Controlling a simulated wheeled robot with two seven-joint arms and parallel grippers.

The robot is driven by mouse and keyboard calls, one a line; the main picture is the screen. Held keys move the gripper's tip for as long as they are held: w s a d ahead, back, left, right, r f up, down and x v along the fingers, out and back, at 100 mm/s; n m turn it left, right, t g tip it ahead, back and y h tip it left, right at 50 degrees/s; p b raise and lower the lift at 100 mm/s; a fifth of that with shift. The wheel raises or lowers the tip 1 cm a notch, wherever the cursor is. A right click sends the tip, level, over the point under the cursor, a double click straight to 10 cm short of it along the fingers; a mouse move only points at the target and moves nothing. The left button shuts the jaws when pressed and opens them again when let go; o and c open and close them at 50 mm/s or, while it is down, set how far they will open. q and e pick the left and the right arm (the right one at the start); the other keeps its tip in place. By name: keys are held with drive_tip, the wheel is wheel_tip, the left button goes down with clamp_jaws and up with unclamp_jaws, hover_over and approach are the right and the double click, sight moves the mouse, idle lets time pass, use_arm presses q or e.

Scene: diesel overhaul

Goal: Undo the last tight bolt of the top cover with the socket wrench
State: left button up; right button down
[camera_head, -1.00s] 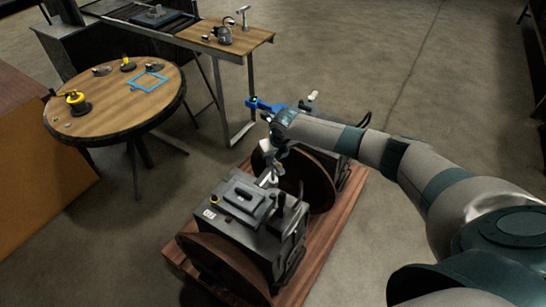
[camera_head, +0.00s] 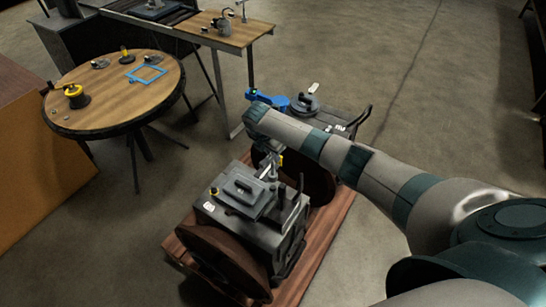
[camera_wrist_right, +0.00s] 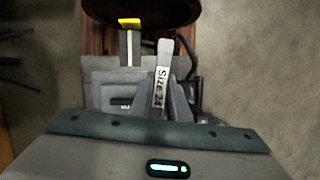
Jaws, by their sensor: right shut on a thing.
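The diesel engine (camera_head: 238,222) stands on a wooden base, with its grey top cover (camera_head: 232,193) and raised handle on top. My right gripper (camera_head: 268,172) is over the cover's far right edge, partly hidden by my arm. In the right wrist view, my right gripper (camera_wrist_right: 167,100) is shut on the socket wrench (camera_wrist_right: 162,72), a pale grey bar marked "Size 24". Below it is the grey block of the engine (camera_wrist_right: 103,92). I cannot tell whether the wrench's socket sits on a bolt; the bolts are too small or hidden. My left gripper is not in view.
A brown flywheel (camera_head: 215,262) flanks the engine's near side. Upright levers (camera_head: 296,188) stand at its right. A round table (camera_head: 115,105) with a blue frame (camera_head: 147,73) is at the left; a narrow bench (camera_head: 222,32) is behind. Open floor lies right.

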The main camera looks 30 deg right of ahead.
sight(273, 164)
drive_tip(key=m+b, duration=0.2)
drive_tip(key=f+m+g+b, duration=0.1)
drive_tip(key=m+b, duration=0.1)
drive_tip(key=m, duration=0.1)
drive_tip(key=shift+w+f+m+g, duration=0.1)
drive_tip(key=shift+m+g, duration=0.2)
drive_tip(key=shift+r+m+p, duration=0.25)
drive_tip(key=shift+m+p, duration=0.2)
drive_tip(key=shift+m, duration=0.15)
drive_tip(key=shift+f+m+g, duration=0.2)
drive_tip(key=shift+m+g, duration=0.4)
drive_tip(key=shift+m, duration=0.6)
drive_tip(key=m, duration=0.2)
drive_tip(key=shift+f+m+g+b, duration=0.25)
drive_tip(key=shift+m+g+b, duration=0.05)
drive_tip(key=shift+m+b, duration=0.1)
drive_tip(key=m, duration=0.2)
drive_tip(key=m+y+b, duration=0.1)
drive_tip(key=m, duration=0.1)
drive_tip(key=shift+f+g, duration=0.4)
wheel_tip(273, 164, down, 2)
drive_tip(key=shift+f+m+y+b, duration=0.1)
drive_tip(key=shift+m+y+b, duration=0.2)
drive_tip(key=shift+b, duration=0.6)
drive_tip(key=shift+f+b, duration=0.3)
drive_tip(key=shift+f, duration=0.2)
